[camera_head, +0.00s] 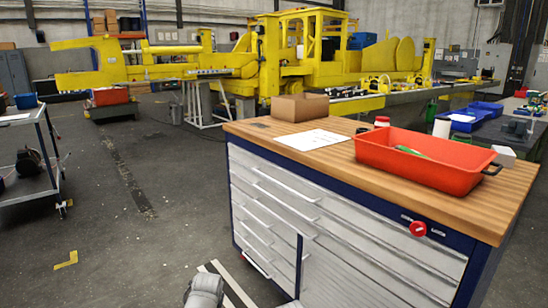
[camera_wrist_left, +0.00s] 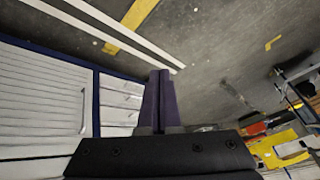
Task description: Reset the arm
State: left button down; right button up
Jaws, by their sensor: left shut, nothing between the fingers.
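My left gripper (camera_wrist_left: 158,76) shows in the left wrist view as two dark fingers pressed together, shut and empty. Its fingers are in front of a workbench cabinet (camera_wrist_left: 122,98) and the grey floor. In the head view, only a grey rounded piece of my own arm shows at the bottom edge, and neither gripper's fingers are in sight there. My right gripper is not in view.
A drawer workbench (camera_head: 350,235) stands close ahead on the right. On its wooden top are a red tray (camera_head: 425,165), a cardboard box (camera_head: 300,107) and white paper (camera_head: 305,140). A cart (camera_head: 40,160) stands left. A yellow machine (camera_head: 310,55) stands behind. The floor between is open.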

pick_arm(q)
jog(key=s+d+f+n+g+h, duration=0.1)
jog(key=s+g, duration=0.2)
jog(key=s, duration=0.4)
jog(key=s+d+f+g+h, duration=0.1)
jog(key=s+d+g, duration=0.1)
jog(key=s, duration=0.5)
jog(key=s+d+r+m+p, duration=0.1)
jog(key=d+r+p, duration=0.2)
jog(key=r+p, duration=0.4)
jog(key=s+d+r+m+p, duration=0.1)
jog(key=d+r+p, duration=0.3)
jog(key=r+p, duration=0.4)
jog(key=s+d+r+m+y+p, duration=0.1)
jog(key=s+d+r+p, duration=0.2)
jog(key=r+p, duration=0.5)
jog(key=shift+d+r+m+g+p, duration=0.2)
jog(key=shift+m+g+p, duration=0.2)
jog(key=shift+p, duration=0.2)
jog(key=shift+s, duration=0.1)
